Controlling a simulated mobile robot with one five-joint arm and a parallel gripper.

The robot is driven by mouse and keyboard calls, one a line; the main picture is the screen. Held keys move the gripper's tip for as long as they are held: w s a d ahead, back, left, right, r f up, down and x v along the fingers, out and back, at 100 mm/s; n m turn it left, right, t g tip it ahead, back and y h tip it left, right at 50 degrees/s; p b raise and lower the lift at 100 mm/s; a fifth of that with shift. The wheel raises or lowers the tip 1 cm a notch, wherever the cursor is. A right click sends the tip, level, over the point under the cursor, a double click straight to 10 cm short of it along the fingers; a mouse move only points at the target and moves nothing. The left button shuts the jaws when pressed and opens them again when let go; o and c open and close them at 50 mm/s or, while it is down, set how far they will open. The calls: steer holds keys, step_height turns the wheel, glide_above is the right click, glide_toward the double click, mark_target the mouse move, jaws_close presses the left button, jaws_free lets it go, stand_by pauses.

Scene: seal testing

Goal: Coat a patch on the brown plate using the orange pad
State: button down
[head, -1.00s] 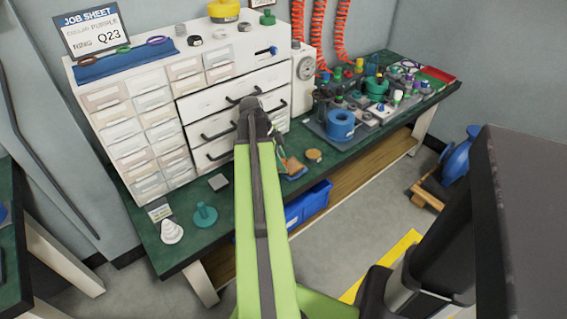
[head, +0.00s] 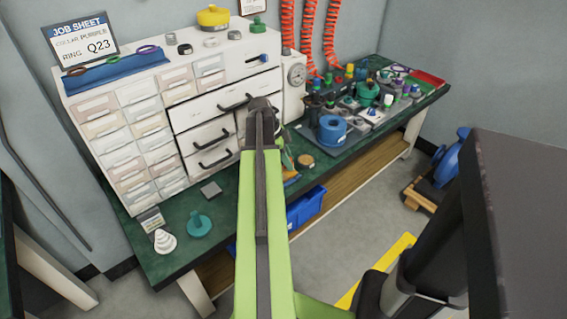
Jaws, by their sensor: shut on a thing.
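My gripper (head: 282,150) is at the bench behind my green arm, which hides most of it; only a small part shows at the arm's right side. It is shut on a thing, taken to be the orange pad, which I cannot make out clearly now. A small orange-brown edge, probably of the brown plate (head: 291,178), shows just below the gripper at the bench's front edge. The rest of the plate is hidden by the arm. I cannot tell whether pad and plate touch, nor see any coated patch.
A small round brown-topped piece (head: 305,161) lies right of the gripper. A white drawer cabinet (head: 140,125) stands behind. A blue ring (head: 332,130) and several fittings crowd the bench's right. A grey block (head: 211,189), a teal flanged piece (head: 199,225) and a white stepped cone (head: 164,241) stand left.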

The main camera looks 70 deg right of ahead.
steer(key=shift+s+d, duration=0.3)
steer(key=shift+d, duration=0.25)
steer(key=shift+r, duration=0.1)
steer(key=shift+w+a, duration=0.45)
steer(key=shift+a, duration=0.4)
steer(key=shift+w+a, duration=0.4)
steer(key=shift+a, duration=0.4)
steer(key=shift+w+a, duration=0.5)
steer(key=shift+a, duration=0.4)
steer(key=shift+w+a, duration=0.5)
steer(key=shift+a, duration=0.4)
step_height(320, 180, up, 6)
steer(key=p, duration=0.6)
